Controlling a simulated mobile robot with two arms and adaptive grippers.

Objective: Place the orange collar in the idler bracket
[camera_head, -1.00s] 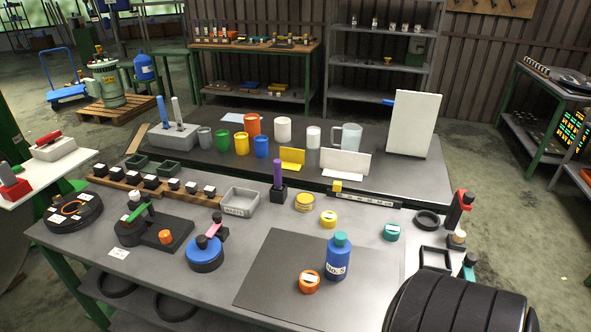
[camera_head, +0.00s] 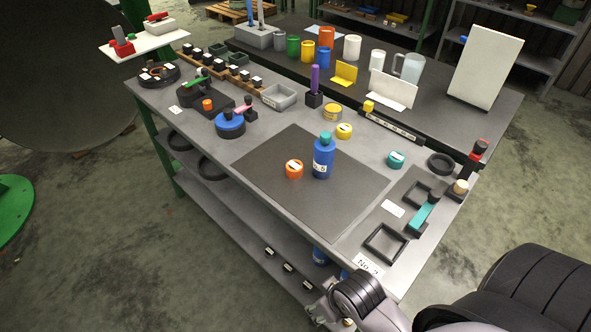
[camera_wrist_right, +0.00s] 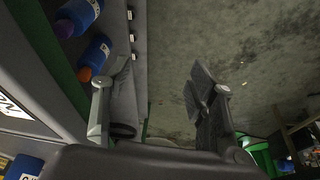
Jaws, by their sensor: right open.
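An orange collar-like ring (camera_head: 294,170) with a white label on top sits on the dark mat (camera_head: 270,195), left of a blue bottle (camera_head: 323,158) with a teal cap. A black fixture with a teal arm (camera_head: 424,214) stands at the right end. I cannot tell which fixture is the idler bracket. My right gripper (camera_head: 328,308) is below the near table edge; in the wrist view it (camera_wrist_right: 155,75) is open and empty. My left gripper is not in view.
A yellow ring (camera_head: 344,131), a teal ring (camera_head: 396,159) and a grey tray (camera_head: 279,97) stand on the table (camera_head: 185,118). A square black frame (camera_head: 385,243) lies near the right front edge. Blue bottles (camera_wrist_right: 95,52) stand on the lower shelf. Much of the mat is clear.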

